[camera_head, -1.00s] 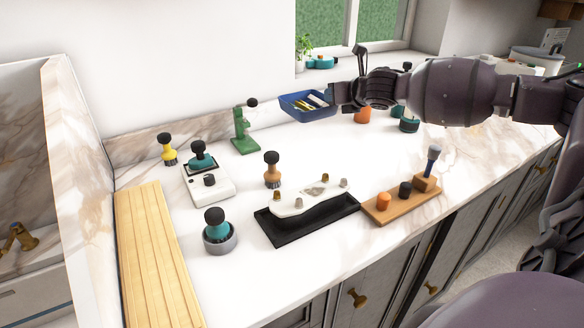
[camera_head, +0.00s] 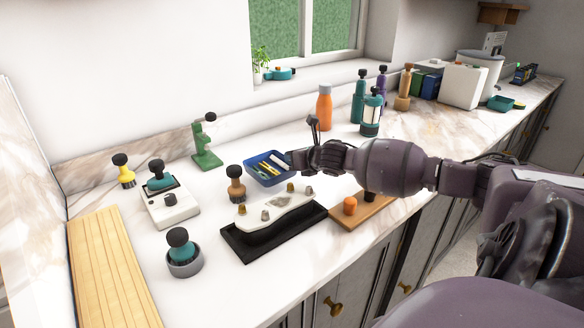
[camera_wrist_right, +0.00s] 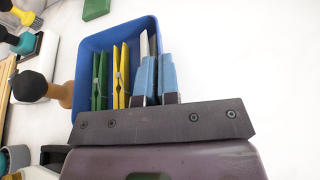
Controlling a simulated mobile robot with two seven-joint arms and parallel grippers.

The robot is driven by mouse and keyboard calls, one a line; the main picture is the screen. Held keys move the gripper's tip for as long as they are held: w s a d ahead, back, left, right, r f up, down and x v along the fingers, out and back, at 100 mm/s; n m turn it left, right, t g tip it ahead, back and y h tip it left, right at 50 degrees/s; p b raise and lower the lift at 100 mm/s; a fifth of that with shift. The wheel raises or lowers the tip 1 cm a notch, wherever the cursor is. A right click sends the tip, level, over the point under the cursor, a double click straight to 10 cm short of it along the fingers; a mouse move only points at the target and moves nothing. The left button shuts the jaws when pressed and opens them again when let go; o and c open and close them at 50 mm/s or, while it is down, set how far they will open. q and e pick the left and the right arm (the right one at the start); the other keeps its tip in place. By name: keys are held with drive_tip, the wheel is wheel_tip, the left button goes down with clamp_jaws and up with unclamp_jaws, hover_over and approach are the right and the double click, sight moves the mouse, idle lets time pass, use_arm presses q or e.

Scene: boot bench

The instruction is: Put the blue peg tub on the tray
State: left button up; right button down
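The blue peg tub (camera_head: 257,177) holds green and yellow pegs and a pale piece. It is behind the black tray (camera_head: 240,250) in the head view; whether it touches the counter is hard to tell. My right gripper (camera_head: 293,160) is shut on the tub's right wall. In the right wrist view the tub (camera_wrist_right: 88,50) lies ahead of the gripper (camera_wrist_right: 157,75), whose blue-padded fingers are close together at the wall. A white piece (camera_head: 265,213) with several small knobs covers much of the black tray. My left gripper is not in view.
A brown-handled stamp (camera_head: 236,188) stands close left of the tub. A wooden stand (camera_head: 345,222) with an orange peg is right of the tray, partly hidden by my arm. A green stand (camera_head: 206,155) is behind left. An orange bottle (camera_head: 324,108) and other bottles stand behind.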

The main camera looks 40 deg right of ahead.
drive_tip(key=shift+f, duration=1.45)
drive_tip(key=shift+f, duration=0.15)
drive_tip(key=c, duration=1.4)
unclamp_jaws()
drive_tip(key=shift+o, duration=0.2)
